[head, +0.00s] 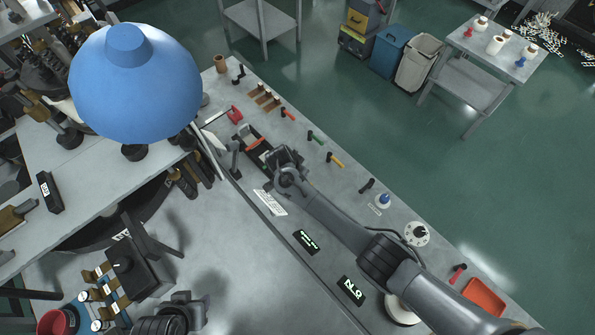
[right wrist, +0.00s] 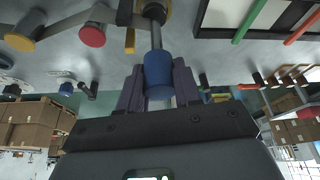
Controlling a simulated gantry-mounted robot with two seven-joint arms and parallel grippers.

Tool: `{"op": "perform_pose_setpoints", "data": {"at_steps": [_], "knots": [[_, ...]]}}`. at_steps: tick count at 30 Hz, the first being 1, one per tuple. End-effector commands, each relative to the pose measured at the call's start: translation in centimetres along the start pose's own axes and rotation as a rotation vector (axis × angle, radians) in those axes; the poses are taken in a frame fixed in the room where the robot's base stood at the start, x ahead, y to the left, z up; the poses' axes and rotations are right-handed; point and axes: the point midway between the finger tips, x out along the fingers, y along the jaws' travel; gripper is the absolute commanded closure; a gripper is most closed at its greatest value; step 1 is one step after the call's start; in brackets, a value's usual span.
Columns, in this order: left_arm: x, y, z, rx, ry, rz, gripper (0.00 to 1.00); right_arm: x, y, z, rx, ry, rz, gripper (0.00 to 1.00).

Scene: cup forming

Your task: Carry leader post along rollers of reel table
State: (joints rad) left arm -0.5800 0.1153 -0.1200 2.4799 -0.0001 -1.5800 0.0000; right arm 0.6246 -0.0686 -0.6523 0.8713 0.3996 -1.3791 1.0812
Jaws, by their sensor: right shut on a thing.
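My right gripper (head: 280,160) is over the far part of the long grey bench (head: 335,200). In the right wrist view the right gripper (right wrist: 157,88) is shut on a blue cylindrical grip (right wrist: 157,70) with a grey shaft, which I take to be the leader post. The grip sits between the two fingers. In the head view the gripper hides the post. A dark tray-like fixture with a red part (head: 256,146) lies just beyond the gripper; I cannot make out its rollers. My left gripper (head: 185,310) is at the bottom edge, its fingers unclear.
A large blue dome (head: 135,95) covers the upper left. Coloured-handled tools, a blue knob (head: 383,200) and a white dial (head: 416,233) line the bench's right side. A white label (head: 270,202) and two lit displays (head: 307,241) lie along its left side.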

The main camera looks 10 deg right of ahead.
Motion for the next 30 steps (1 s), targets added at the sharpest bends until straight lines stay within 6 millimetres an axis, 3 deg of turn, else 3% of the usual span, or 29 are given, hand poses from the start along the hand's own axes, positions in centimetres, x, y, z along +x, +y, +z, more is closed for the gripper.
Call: {"op": "perform_pose_setpoints", "data": {"at_steps": [30], "knots": [[0.73,0.1,0.22,-0.003,0.001,0.002,0.59,0.9,-0.08,0.35,0.001,0.0,-0.002,1.0]]}}
